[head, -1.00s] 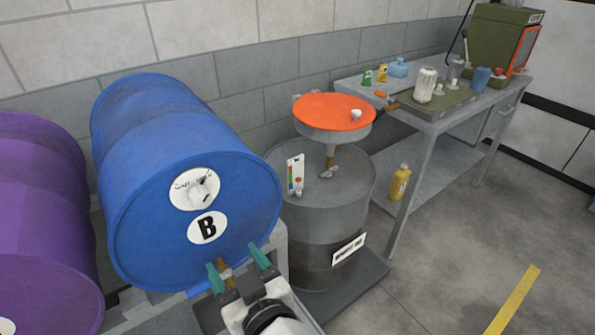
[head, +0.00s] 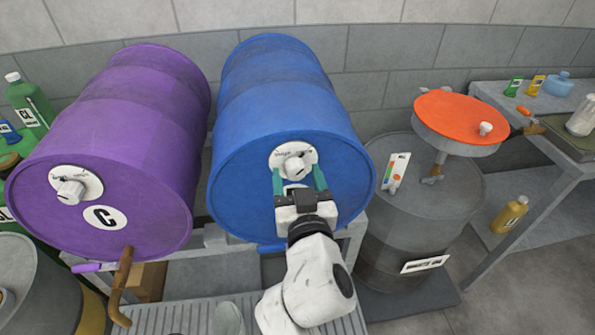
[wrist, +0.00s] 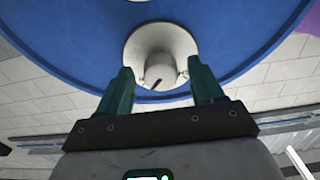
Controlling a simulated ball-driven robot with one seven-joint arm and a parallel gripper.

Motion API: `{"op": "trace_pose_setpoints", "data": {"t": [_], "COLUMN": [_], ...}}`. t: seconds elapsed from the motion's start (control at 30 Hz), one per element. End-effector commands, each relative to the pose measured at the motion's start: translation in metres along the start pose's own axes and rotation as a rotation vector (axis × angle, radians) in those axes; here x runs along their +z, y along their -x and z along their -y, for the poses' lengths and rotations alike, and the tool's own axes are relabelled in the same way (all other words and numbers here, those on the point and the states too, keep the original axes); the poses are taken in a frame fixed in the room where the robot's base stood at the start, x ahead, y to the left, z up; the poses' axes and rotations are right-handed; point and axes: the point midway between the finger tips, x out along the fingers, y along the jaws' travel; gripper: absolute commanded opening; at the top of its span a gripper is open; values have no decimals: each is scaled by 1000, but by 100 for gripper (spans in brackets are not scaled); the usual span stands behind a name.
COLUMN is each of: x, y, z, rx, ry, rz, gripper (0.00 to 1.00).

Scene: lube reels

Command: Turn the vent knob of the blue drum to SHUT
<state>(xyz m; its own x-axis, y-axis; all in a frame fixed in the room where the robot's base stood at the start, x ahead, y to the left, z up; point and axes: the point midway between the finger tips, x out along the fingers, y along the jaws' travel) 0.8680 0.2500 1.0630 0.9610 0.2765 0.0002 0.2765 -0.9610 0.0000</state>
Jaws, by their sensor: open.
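The blue drum (head: 270,110) lies on its side on a rack, its round end facing me. Its vent knob (head: 294,166) is a pale knob on a white round dial plate (head: 306,152) high on that end. In the wrist view the knob (wrist: 160,68) has a dark pointer mark, and the dial lettering is too small to read. My gripper (head: 299,182) is open, its two teal fingers pointing at the drum end just below the knob. In the wrist view the fingertips (wrist: 163,78) stand to either side of the knob's near edge, with gaps visible. The drum's letter label is mostly hidden behind my gripper.
A purple drum (head: 130,150) marked C, with its own knob (head: 70,191) and a brown tap (head: 121,285), lies close on the left. A grey drum (head: 410,235) with an orange-topped pan (head: 462,118) stands on the right. A workbench (head: 575,180) is farther right.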

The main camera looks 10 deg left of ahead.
Motion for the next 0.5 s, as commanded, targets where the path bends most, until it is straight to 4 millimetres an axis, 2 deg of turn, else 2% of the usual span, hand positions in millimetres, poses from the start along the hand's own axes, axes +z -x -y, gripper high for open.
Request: {"op": "trace_pose_setpoints", "data": {"t": [0.13, 0.37, 0.5], "x": [0, 0, 0], "y": [-7, -8, -7], "z": [0, 0, 0], "rx": [0, 0, 0], "ry": [0, 0, 0], "rz": [0, 0, 0], "gripper": [67, 67, 56]}}
